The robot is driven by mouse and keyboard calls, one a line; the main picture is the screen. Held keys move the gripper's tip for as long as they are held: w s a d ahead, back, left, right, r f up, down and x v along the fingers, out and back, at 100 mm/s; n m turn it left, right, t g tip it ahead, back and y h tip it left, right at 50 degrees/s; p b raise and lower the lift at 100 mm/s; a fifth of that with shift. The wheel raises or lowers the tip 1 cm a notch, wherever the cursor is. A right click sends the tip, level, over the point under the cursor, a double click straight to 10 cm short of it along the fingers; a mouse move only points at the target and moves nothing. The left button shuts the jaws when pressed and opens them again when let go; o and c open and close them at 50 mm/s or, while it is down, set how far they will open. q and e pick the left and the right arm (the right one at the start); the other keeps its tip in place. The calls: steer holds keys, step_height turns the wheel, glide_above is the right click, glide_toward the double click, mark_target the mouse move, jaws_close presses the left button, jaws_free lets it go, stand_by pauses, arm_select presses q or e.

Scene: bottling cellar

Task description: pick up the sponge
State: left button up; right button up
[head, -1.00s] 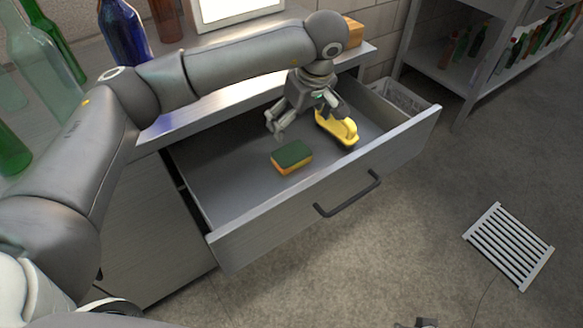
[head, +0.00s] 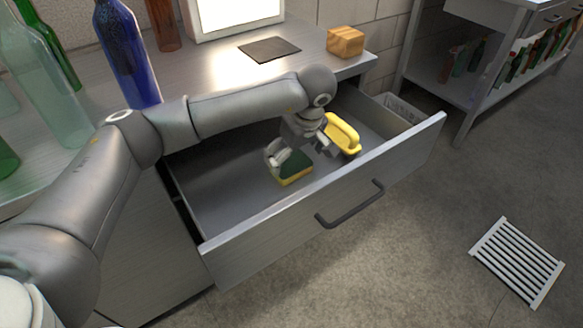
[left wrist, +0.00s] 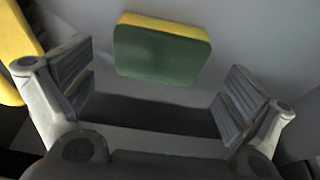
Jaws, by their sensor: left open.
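The sponge (head: 293,168), green on top with a yellow layer, lies in the open drawer (head: 222,190). In the left wrist view the sponge (left wrist: 160,50) is ahead of and between the spread fingers, with no finger touching it. My left gripper (head: 289,150) is inside the drawer, just above and behind the sponge, and partly covers it in the head view. In the left wrist view my left gripper (left wrist: 160,95) is open and empty. My right gripper is not in view.
A yellow handled brush (head: 343,134) lies in the drawer right of the gripper. The drawer's front with its dark handle (head: 350,205) stands nearest. Bottles, including a blue one (head: 125,50), stand on the counter. A white slatted rack (head: 517,262) lies on the floor.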

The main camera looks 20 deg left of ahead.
mark_target(292, 163)
arm_select(q)
steer(key=x, duration=0.4)
steer(key=shift+d+b, duration=0.1)
steer(key=shift+b, duration=0.25)
steer(key=shift+f, duration=0.1)
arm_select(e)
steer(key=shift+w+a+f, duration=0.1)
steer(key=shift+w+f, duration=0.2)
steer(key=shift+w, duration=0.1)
arm_select(q)
steer(key=shift+c, duration=0.4)
steer(key=c, duration=0.5)
steer(key=shift+o, duration=0.2)
